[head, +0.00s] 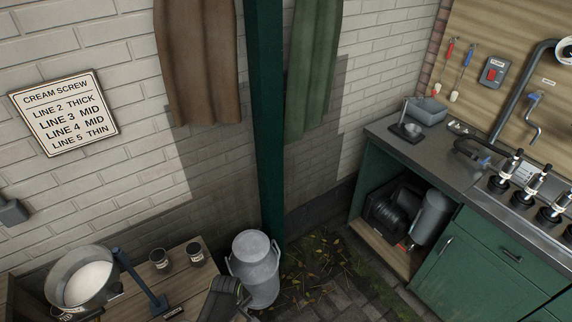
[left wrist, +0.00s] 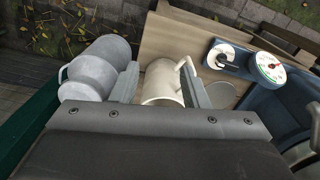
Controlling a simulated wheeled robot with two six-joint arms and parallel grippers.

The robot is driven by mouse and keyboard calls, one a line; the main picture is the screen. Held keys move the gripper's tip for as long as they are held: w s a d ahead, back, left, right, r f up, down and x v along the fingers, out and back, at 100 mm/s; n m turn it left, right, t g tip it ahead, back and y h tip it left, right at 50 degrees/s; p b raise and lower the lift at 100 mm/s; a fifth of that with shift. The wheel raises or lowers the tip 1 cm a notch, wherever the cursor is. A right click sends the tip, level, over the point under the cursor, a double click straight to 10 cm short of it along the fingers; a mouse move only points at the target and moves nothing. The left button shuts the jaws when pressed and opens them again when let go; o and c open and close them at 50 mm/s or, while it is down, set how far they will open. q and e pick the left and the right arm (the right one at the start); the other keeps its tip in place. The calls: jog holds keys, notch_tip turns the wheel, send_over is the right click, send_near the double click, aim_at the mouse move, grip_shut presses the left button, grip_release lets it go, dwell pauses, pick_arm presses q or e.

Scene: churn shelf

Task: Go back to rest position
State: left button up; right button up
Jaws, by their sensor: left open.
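In the left wrist view my left gripper (left wrist: 159,68) is open, its two grey fingers apart. A cream jug with a handle (left wrist: 162,84) shows between and beyond the fingers, over a wooden surface; I cannot tell whether a finger touches it. A grey metal churn (left wrist: 92,70) stands beside the left finger. In the head view the lidded churn (head: 256,268) stands on the floor by the green post. A dark part at the bottom edge, left of the churn, looks like my left arm; its fingers cannot be made out there. My right gripper is not in view.
The wooden table (head: 205,271) holds a pan of white liquid (head: 84,280), a blue lever (head: 140,280) and two dark cups. A green post (head: 266,130) rises behind the churn. A green counter (head: 470,260) with an open cupboard stands right.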

pick_arm(q)
jog(key=shift+m, duration=0.9)
jog(key=s+a+f, duration=0.1)
jog(key=s+f, duration=0.1)
jog(key=s+a+f, duration=0.1)
jog(key=s+f, duration=0.1)
jog(key=s+a+f, duration=0.1)
jog(key=s+f, duration=0.1)
jog(key=shift+a, duration=0.2)
jog(key=s+a+f+m, duration=0.2)
jog(key=s+a+f, duration=0.15)
jog(key=s, duration=0.65)
jog(key=s+a+f+m+y, duration=0.1)
jog(key=s+a+f+m, duration=0.3)
jog(key=s, duration=0.6)
jog(key=s+a+f+m, duration=0.1)
jog(key=s+a+f, duration=0.2)
jog(key=s+a, duration=0.5)
notch_tip(320, 180, down, 12)
jog(key=d+t+b, duration=0.1)
jog(key=d+b, duration=0.2)
jog(key=b, duration=0.9)
jog(key=shift+s, duration=0.4)
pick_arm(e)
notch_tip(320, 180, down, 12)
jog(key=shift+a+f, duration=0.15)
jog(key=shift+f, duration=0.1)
